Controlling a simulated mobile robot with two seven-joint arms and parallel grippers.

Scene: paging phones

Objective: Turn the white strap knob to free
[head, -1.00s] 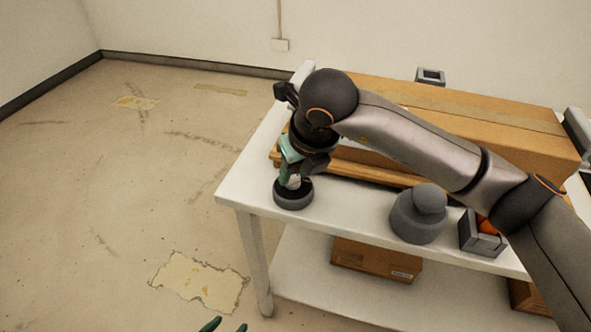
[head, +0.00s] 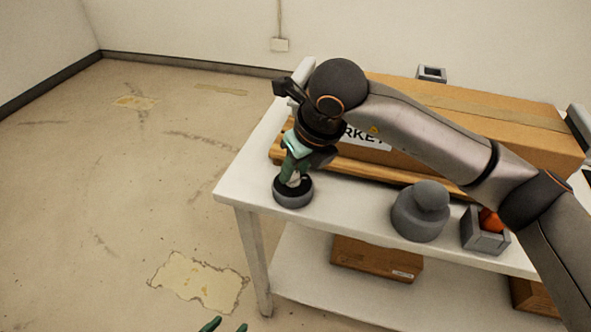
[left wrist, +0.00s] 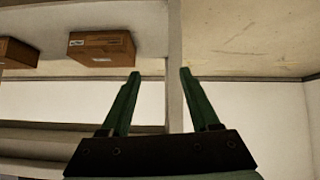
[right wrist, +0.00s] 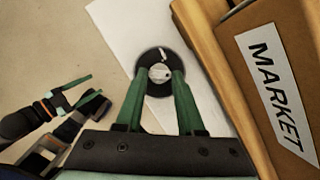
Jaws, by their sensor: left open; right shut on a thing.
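The white strap knob (right wrist: 160,73) sits in the middle of a round dark base (right wrist: 143,62) in the right wrist view. In the head view the base (head: 293,198) stands near the left end of the white table, and the knob is mostly hidden by green fingers. My right gripper (head: 291,181) reaches down from above and is shut on the knob; its fingertips (right wrist: 161,74) lie on either side of it. My left gripper (head: 224,328) is open and empty, low at the bottom edge of the head view. Its spread fingers (left wrist: 160,75) show in the left wrist view.
The white table (head: 345,207) carries a large cardboard box (head: 470,125) on a wooden pallet (head: 357,172). A grey lobed object (head: 420,212) and a grey holder (head: 483,240) with an orange item stand along the front. Boxes (head: 376,259) lie on the lower shelf.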

